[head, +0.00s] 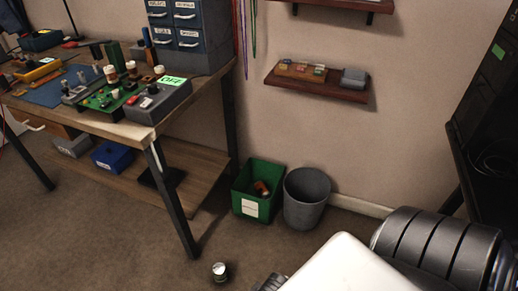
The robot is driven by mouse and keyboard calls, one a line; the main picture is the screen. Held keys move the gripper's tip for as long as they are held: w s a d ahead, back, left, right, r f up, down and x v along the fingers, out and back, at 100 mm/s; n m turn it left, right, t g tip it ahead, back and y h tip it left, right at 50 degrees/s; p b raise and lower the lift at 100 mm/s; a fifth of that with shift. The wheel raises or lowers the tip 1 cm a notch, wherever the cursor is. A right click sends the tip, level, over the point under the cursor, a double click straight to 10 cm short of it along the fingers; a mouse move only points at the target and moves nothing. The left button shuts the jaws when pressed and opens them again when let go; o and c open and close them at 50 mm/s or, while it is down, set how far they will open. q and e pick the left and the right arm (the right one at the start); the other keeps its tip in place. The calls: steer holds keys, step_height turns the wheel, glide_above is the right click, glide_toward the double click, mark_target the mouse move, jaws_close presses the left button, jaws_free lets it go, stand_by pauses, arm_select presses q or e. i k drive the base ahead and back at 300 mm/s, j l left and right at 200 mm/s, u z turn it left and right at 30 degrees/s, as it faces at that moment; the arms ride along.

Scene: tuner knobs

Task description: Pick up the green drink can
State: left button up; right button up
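A small drink can (219,272) stands on the brown carpet near the bottom of the head view. Its pale metal top faces me, and its side looks dark, with a light patch; green is hard to make out. My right arm comes in from the lower right. A dark piece at its end, likely part of my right gripper (270,284), shows at the bottom edge, just right of the can and apart from it. Its fingers are cut off by the frame, so I cannot tell their state. My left gripper is not in view.
A green bin (247,207) with a red item inside and a grey bin (304,212) stand by the wall. A workbench (125,131) with electronics stands at left, its dark leg (172,200) beyond the can. Carpet around the can is clear.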

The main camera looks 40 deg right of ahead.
mark_target(219, 272)
steer(key=j+z, duration=0.2)
steer(key=z, duration=0.15)
steer(key=j+z, duration=0.2)
steer(key=z, duration=0.2)
steer(key=j+z, duration=0.2)
steer(key=z, duration=0.15)
steer(key=i+j+z, duration=0.15)
steer(key=j, duration=0.15)
steer(key=k, duration=0.05)
